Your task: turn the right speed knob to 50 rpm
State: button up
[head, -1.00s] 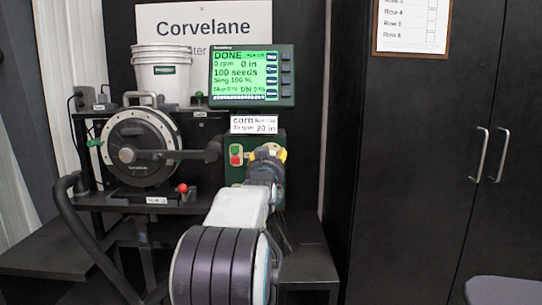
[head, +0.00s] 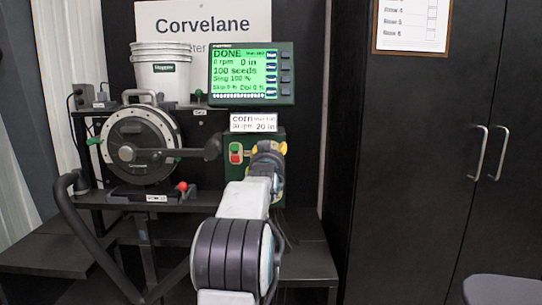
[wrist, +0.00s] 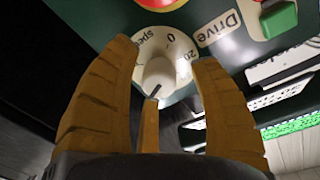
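The speed knob (wrist: 158,76) is a pale round knob on a white dial printed "Speed", "0" and "20", seen in the wrist view on a green panel. A dark pointer line shows on the knob's lower edge in that view. In the head view my gripper (head: 268,150) is at the green control panel (head: 235,173), and the arm hides the knob. The display (head: 245,74) reads DONE, 0 rpm, 100 seeds.
Red (head: 236,158) and green (head: 236,147) buttons sit on the panel just left of my gripper. A round seed meter (head: 140,147) and a red-knobbed lever (head: 182,187) are further left. A card (head: 253,123) hangs above. Black cabinet doors (head: 430,180) stand at right.

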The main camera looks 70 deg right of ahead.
jog(key=shift+r, duration=0.1)
grip_shut()
jog(key=shift+r+m, duration=0.15)
jog(key=shift+m, duration=0.55)
jog(key=shift+c, duration=2.1)
grip_release()
jog(key=o, duration=0.5)
jog(key=shift+c, duration=0.2)
jog(key=shift+f, duration=0.2)
jog(key=v, duration=1.2)
